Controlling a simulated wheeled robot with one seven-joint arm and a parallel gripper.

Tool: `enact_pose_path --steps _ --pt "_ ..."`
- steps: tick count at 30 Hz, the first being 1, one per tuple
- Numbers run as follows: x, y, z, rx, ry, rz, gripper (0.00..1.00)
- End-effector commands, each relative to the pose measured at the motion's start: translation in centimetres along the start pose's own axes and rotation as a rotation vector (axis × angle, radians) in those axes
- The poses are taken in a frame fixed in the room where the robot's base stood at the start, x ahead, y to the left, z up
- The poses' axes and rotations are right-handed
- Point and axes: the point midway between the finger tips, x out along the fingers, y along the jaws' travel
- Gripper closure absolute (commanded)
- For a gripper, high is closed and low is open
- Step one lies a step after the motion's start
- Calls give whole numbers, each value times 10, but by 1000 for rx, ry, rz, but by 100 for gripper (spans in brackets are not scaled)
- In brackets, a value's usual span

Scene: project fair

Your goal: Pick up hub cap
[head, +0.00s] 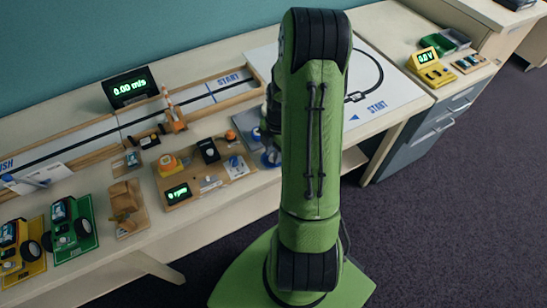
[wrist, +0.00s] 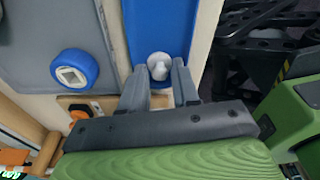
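In the wrist view, a small rounded white-grey piece (wrist: 159,66) sits on a blue surface (wrist: 160,25), just beyond and between my fingertips. It may be the hub cap; I cannot tell for sure. My gripper (wrist: 159,72) has its two grey fingers apart, with a gap between them. Contact with the piece cannot be made out. A blue round part with a white square centre (wrist: 74,72) lies to the left.
The table holds a wooden instrument board (head: 205,185), a long track (head: 120,130) with a display (head: 130,87), and green (head: 70,228) and yellow (head: 20,252) model cars. A white START sheet (head: 395,85) lies right of my arm. A drawer cabinet (head: 430,125) stands further right.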

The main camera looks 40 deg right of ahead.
Motion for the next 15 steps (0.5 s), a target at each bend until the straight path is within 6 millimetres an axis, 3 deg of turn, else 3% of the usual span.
enact_pose_path --steps 1,6,15 --pt "0 0 0 0 0 0 73" --pt "-1 0 0 0 0 0 99" --pt "-1 0 0 0 0 0 100"
